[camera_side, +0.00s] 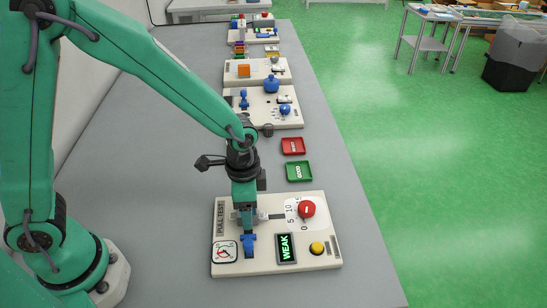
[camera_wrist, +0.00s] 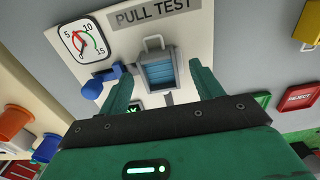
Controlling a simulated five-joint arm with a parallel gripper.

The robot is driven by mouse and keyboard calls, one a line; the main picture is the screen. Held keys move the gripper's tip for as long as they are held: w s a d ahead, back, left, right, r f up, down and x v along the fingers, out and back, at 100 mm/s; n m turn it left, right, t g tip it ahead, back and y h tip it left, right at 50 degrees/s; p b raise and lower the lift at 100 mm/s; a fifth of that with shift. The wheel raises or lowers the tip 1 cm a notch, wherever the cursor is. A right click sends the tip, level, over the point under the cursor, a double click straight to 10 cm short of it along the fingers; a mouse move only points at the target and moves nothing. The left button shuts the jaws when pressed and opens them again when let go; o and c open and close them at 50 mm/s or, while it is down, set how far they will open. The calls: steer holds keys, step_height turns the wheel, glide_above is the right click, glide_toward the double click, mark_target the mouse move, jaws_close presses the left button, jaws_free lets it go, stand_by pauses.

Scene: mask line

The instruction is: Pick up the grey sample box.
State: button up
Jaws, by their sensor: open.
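In the wrist view, a small grey box (camera_wrist: 145,72) with a raised handle and light blue ribbed contents sits on the pale PULL TEST board (camera_wrist: 190,22). In the side view it is mostly hidden by my gripper (camera_side: 243,207), which points down over the left part of the board (camera_side: 268,264). In the wrist view, my gripper (camera_wrist: 163,74) is open and empty. Its green fingers are spread to the left and right of the box, with the box in the gap ahead. I cannot tell whether either finger touches it.
The board bears a blue lever (camera_side: 249,243), a gauge (camera_side: 224,251), a screen reading WEAK (camera_side: 286,248), a yellow button (camera_side: 317,248) and a red knob (camera_side: 307,209). Green GOOD (camera_side: 298,171) and red REJECT (camera_side: 293,146) trays lie behind it. The table's left side is clear.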

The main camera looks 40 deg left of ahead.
stand_by(0.3)
steer(key=c, duration=1.1)
steer(key=shift+o, duration=0.2)
steer(key=shift+r, duration=0.1)
steer(key=shift+r, duration=0.6)
steer(key=r, duration=0.3)
steer(key=shift+s+d+r, duration=0.1)
steer(key=shift+s+d, duration=0.1)
steer(key=shift+d, duration=0.05)
steer(key=s+d+r, duration=0.6)
steer(key=s, duration=0.3)
steer(key=shift+d+r, duration=0.2)
